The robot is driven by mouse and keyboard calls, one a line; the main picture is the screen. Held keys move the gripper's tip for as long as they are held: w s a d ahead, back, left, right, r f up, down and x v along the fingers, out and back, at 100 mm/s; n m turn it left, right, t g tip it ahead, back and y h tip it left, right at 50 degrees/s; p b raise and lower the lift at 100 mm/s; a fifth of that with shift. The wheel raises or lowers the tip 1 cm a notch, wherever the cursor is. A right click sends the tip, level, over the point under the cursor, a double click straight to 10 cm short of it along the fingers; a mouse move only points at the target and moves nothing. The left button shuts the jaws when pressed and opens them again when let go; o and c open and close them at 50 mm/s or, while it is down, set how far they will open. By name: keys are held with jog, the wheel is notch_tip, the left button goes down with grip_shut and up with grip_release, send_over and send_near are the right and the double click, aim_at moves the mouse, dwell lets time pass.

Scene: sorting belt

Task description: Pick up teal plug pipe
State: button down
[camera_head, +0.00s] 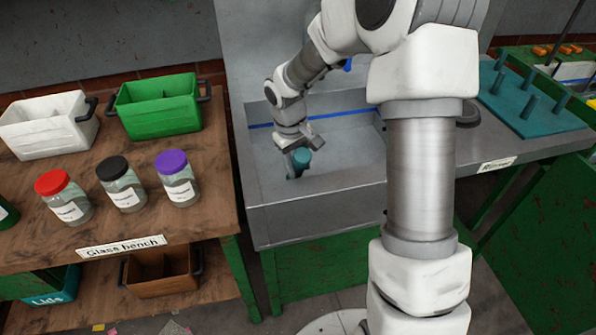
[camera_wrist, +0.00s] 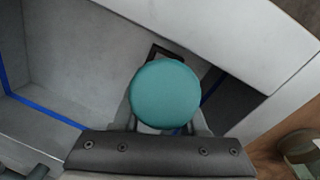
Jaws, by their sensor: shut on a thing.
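The teal plug pipe (camera_head: 302,158) is in the grey sink (camera_head: 345,165), near its left side. Its round teal top fills the middle of the wrist view (camera_wrist: 165,94). My gripper (camera_head: 296,170) reaches down into the sink and is shut on the plug pipe. In the wrist view my gripper (camera_wrist: 166,130) shows at the bottom, with its fingers mostly hidden under the teal top. The lower end of the pipe is hidden, so I cannot tell whether it touches the sink floor.
The glass bench (camera_head: 125,225) on the left carries jars with red (camera_head: 52,182), black (camera_head: 112,168) and purple (camera_head: 171,162) lids. Behind them stand a white crate (camera_head: 48,140) and a green crate (camera_head: 158,122). A teal peg rack (camera_head: 530,118) stands right of the sink. The sink walls surround my gripper.

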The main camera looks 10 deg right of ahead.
jog(key=d+r+p, duration=0.2)
jog(key=d+r, duration=0.5)
jog(key=d, duration=0.4)
jog(key=shift+s+d+r, duration=0.15)
jog(key=shift+s+d, duration=0.05)
jog(key=shift+d, duration=0.15)
jog(key=c, duration=1)
grip_release()
grip_shut()
